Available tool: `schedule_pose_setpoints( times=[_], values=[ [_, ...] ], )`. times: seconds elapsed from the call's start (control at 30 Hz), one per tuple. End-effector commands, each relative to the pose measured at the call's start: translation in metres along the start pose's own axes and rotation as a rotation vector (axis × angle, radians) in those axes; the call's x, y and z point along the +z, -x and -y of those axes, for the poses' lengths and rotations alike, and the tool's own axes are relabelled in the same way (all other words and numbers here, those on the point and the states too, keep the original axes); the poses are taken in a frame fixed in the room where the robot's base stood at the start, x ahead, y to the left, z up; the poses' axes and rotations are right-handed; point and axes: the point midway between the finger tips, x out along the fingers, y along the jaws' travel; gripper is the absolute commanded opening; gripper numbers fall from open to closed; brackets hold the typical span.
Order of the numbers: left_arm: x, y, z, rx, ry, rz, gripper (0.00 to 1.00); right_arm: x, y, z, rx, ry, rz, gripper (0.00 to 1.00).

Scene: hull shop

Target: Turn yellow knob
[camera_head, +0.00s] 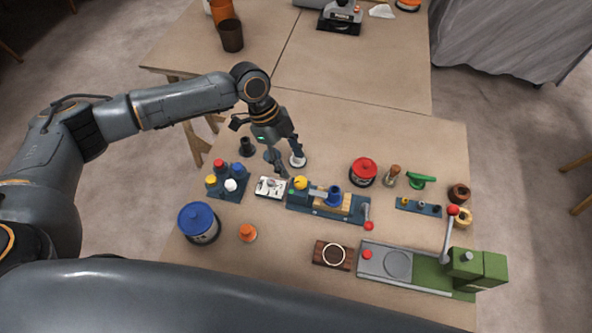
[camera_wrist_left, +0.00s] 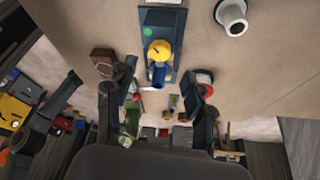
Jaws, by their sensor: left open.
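The yellow knob (camera_head: 300,182) sits at the left end of a blue-based fixture (camera_head: 327,212), near a small green dot. In the left wrist view the yellow knob (camera_wrist_left: 159,49) shows above the space between my fingers, with a blue cylindrical part just below it. My left gripper (camera_head: 290,164) is open and empty, its fingers pointing down just behind the knob and apart from it. In the left wrist view my left gripper (camera_wrist_left: 163,82) has its two fingers spread wide. My right gripper is not in view.
A small white plate (camera_head: 270,187) and a tray of coloured caps (camera_head: 227,184) stand left of the fixture. A red-topped can (camera_head: 364,171) is behind it at the right. A red-tipped lever (camera_head: 367,214) is at its right end. A green machine (camera_head: 434,268) stands front right.

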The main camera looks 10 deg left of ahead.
Motion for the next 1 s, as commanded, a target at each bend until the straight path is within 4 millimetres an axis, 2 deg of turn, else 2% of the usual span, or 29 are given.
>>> schedule_pose_setpoints(
  times=[0.03, 0.13, 0.33, 1.0],
  values=[
    [0.001, 0.012, 0.001, -0.002, 0.0, 0.0, 0.53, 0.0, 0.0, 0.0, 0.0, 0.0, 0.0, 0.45],
    [0.0, 0.03, 0.0, -0.002, 0.0, 0.0, 0.53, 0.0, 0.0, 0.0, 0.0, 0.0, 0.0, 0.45],
    [0.0, 0.051, 0.0, 0.002, 0.0, 0.0, 0.53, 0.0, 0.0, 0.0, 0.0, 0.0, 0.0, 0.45],
    [0.0, 0.054, 0.0, 0.002, 0.0, 0.0, 0.53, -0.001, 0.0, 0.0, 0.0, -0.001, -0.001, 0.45]
  ],
)
